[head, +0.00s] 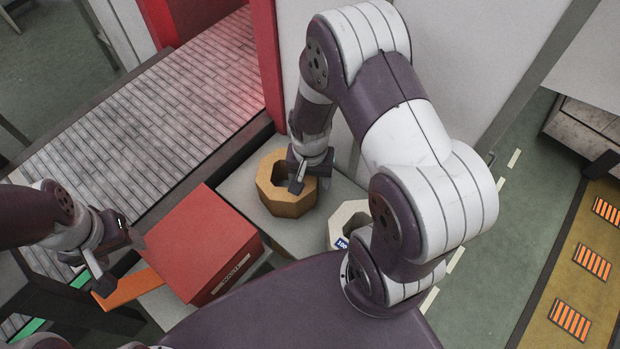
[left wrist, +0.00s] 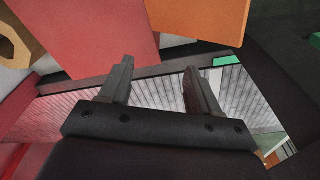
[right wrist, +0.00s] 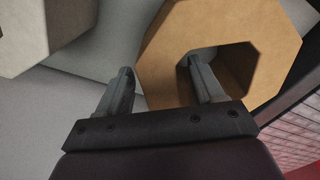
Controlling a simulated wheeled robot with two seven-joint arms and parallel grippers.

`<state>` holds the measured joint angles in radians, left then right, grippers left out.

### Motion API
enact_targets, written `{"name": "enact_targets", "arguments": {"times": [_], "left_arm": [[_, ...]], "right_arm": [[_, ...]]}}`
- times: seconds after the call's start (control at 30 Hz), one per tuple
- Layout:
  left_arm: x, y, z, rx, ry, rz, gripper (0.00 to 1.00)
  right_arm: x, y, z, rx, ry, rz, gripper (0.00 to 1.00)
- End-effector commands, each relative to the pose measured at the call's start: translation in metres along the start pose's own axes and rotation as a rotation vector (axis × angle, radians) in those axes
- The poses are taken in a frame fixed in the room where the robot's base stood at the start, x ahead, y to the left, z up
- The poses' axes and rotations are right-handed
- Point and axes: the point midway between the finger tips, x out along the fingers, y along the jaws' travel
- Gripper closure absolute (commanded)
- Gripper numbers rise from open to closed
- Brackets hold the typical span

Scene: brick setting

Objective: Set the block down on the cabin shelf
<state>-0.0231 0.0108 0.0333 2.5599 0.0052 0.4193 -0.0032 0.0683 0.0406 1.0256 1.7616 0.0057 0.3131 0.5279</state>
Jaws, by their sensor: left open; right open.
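An ochre octagonal block (head: 279,200) with an open centre sits on a pale grey surface (head: 240,185), which may be the cabin shelf. My right gripper (head: 297,184) is open at this block. In the right wrist view, one finger is in the opening of the ochre block (right wrist: 165,75) and the other is outside its wall; contact is unclear. A white octagonal block (head: 345,212) with a blue label stands nearby, partly hidden by my right arm. My left gripper (head: 121,262) is open and empty beside a red box (head: 200,240).
An orange flap (head: 130,288) lies left of the red box. A grey plank floor (head: 150,120) and a red post (head: 268,65) are behind. A pale wall stands close behind my right arm. A yellow strip with orange grilles (head: 570,318) is at right.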

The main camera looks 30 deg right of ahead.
Motion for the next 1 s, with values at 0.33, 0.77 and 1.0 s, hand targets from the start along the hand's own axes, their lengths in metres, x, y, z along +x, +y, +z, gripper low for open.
{"name": "enact_targets", "arguments": {"times": [0.33, 0.77, 1.0], "left_arm": [[0.0, 0.0, 0.0, 0.0, 0.0, 0.0, 0.38], [0.0, 0.0, 0.0, 0.0, 0.0, 0.0, 0.38], [0.0, 0.0, 0.0, 0.0, 0.0, 0.0, 0.38]], "right_arm": [[-0.088, 0.0, -0.001, 0.0, 0.005, -0.003, 0.33], [-0.141, 0.001, 0.039, -0.495, 0.085, -0.033, 0.33], [-0.144, 0.004, 0.05, -0.628, 0.113, -0.037, 0.33]]}}
